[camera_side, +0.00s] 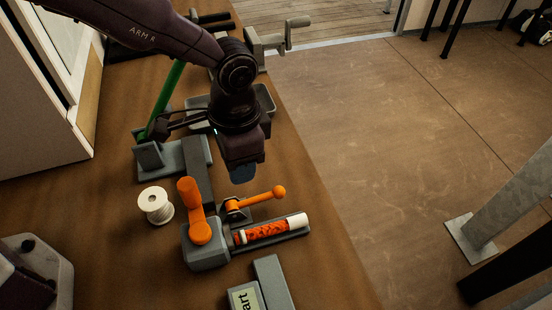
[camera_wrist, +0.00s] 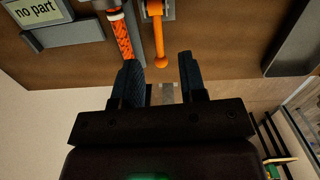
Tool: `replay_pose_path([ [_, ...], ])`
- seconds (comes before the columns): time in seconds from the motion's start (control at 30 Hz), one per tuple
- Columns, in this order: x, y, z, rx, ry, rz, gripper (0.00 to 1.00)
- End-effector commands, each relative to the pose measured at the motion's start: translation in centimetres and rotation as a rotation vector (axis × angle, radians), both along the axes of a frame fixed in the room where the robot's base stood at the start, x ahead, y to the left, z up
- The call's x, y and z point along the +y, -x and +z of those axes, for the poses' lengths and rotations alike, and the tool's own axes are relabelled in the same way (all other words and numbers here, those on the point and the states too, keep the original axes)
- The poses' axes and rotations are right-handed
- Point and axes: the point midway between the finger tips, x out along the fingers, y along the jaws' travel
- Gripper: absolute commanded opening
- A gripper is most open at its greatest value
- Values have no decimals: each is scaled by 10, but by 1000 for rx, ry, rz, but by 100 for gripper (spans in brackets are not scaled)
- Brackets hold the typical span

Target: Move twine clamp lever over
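The orange clamp lever (camera_side: 258,199) with a ball end points right in the side view, hinged on a small dark bracket (camera_side: 232,209). In the wrist view the lever (camera_wrist: 158,32) points down the picture, and its ball appears between my fingertips. My gripper (camera_side: 243,174) is above and behind the lever in the side view. The wrist view shows my gripper (camera_wrist: 161,66) open with nothing held. Whether the fingers are level with the ball I cannot tell; they look apart from it.
Beside the lever are a grey block with an orange crank (camera_side: 202,228) and a white-capped holder of orange twine (camera_side: 268,231). A white spool (camera_side: 156,205) stands left. A green spar (camera_side: 166,98) leans behind. The table's right edge is close.

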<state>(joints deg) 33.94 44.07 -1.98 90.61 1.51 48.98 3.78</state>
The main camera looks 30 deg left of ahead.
Motion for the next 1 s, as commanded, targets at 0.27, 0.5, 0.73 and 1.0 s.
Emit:
replay_pose_path([
  [0.27,-48,-36,-25,-71,55,-73,38],
  [0.5,-50,-39,-38,-80,62,-85,38],
  [0.73,-50,-40,-72,-78,60,-85,38],
  [1.0,-51,-42,-102,-82,62,-85,29],
])
